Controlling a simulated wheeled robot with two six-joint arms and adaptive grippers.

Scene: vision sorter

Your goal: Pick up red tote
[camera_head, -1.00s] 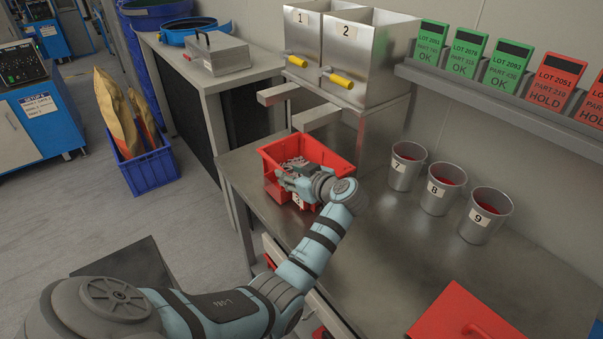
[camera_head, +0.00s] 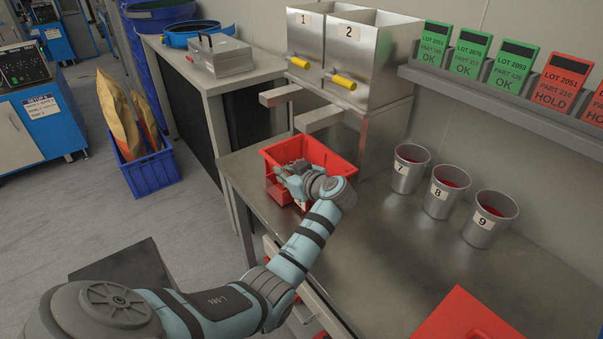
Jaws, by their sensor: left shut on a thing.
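The red tote (camera_head: 327,153) is an open-topped bin at the left end of the metal table, below the two hoppers. My left gripper (camera_head: 290,176) is at its near side and is shut on the tote. The wrist and forearm cover part of the tote's front wall and its label. Whether the tote rests on the table or is slightly raised, I cannot tell. My right gripper is not in view.
Metal hoppers 1 and 2 (camera_head: 348,60) stand behind the tote, with chutes (camera_head: 280,95) jutting left. Grey cups 7, 8 (camera_head: 446,190) and 9 stand to the right. A red lid-like panel (camera_head: 468,318) lies at the front. The table middle (camera_head: 400,240) is clear.

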